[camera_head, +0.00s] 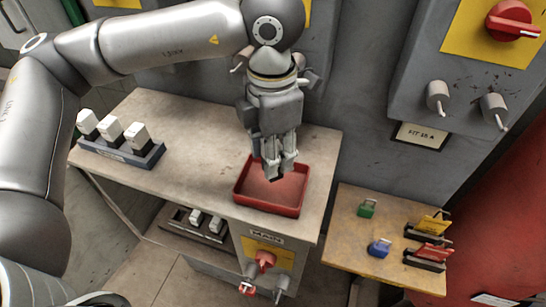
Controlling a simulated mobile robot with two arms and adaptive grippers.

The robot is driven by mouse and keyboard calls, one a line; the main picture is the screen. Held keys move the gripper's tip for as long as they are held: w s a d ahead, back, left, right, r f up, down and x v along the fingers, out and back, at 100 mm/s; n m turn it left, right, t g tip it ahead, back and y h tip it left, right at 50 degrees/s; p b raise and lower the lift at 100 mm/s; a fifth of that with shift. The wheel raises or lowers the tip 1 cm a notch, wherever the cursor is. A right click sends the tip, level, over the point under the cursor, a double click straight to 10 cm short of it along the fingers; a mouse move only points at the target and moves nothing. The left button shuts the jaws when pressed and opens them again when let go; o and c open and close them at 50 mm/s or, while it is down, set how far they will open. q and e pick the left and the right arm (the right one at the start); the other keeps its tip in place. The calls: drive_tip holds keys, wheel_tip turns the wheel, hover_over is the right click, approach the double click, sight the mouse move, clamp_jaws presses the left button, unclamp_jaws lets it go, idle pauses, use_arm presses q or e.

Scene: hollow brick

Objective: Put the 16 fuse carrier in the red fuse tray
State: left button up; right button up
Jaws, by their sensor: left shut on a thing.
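My left gripper (273,172) comes down from above and is over the red fuse tray (298,211). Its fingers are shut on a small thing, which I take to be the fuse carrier. Only a dark bit of it shows at the fingertips, and its number cannot be read. The fingertips look to be over or inside the tray; I cannot tell whether the carrier touches the tray floor. The rest of the tray looks empty. My right gripper is not in view.
A dark rack (122,152) with white-topped fuse carriers stands at the bench's left. More white pieces sit on a lower shelf (203,224). A side table (348,236) at right holds padlocks and coloured tags. A grey panel with knobs (437,96) hangs upper right.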

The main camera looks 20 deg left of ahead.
sight(280, 176)
use_arm(q)
wheel_tip(280, 176, down, 4)
drive_tip(key=shift+s+r+p, duration=0.15)
drive_tip(key=shift+r+p, duration=0.05)
drive_tip(key=shift+p, duration=0.8)
drive_tip(key=shift+f+p, duration=0.25)
drive_tip(key=shift+p, duration=0.1)
drive_tip(key=shift+w+f, duration=0.3)
drive_tip(key=shift+f, duration=0.05)
drive_tip(key=shift+f, duration=0.1)
drive_tip(key=shift+f, duration=0.1)
drive_tip(key=o, duration=1.1)
